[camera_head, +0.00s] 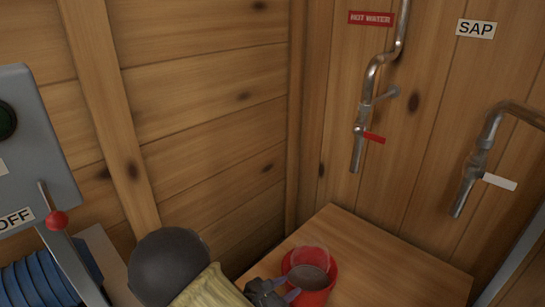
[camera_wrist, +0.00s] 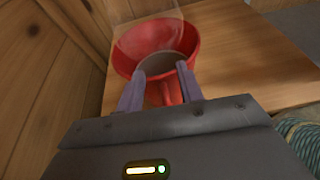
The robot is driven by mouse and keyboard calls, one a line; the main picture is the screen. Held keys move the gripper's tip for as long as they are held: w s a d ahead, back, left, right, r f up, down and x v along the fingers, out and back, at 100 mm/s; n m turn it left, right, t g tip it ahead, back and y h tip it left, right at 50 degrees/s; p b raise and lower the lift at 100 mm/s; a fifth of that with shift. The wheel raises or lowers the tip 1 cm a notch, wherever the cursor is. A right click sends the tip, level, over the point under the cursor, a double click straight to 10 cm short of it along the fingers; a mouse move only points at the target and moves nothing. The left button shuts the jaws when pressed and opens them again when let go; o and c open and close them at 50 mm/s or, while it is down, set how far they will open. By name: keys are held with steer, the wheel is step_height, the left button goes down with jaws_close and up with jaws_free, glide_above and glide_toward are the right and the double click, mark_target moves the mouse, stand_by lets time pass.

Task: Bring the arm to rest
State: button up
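My gripper (camera_wrist: 160,70) is at the red vessel (camera_wrist: 122,60), with its two purple fingers spread apart, one on each side of a red handle-like part (camera_wrist: 170,90). I cannot tell whether either finger touches it. The red vessel (camera_head: 329,273) also shows in the head view, on the wooden table, with a brownish surface inside. A clear, see-through piece stands at its far rim. My gripper (camera_head: 289,295) reaches it from the lower left in the head view.
The wooden table (camera_head: 400,262) is bare right of the vessel. Wooden walls meet behind it. A hot water pipe with a red-handled valve (camera_head: 373,137) and a sap pipe with a white-handled valve (camera_head: 499,182) hang above. A grey box with a red-knobbed lever (camera_head: 57,220) stands left.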

steer(key=s+d+r+m+g+y, duration=0.35)
steer(key=s+d+m+g, duration=0.2)
steer(key=m, duration=0.45)
steer(key=s+d+r+m+g+y, duration=0.2)
steer(key=s+d+m+g+y, duration=0.3)
steer(key=m, duration=0.5)
step_height(320, 180, up, 42)
steer(key=m+t+y+p, duration=0.2)
steer(key=m+p, duration=0.4)
steer(key=p, duration=3.1)
steer(key=shift+t, duration=0.85)
steer(key=shift+w, duration=0.1)
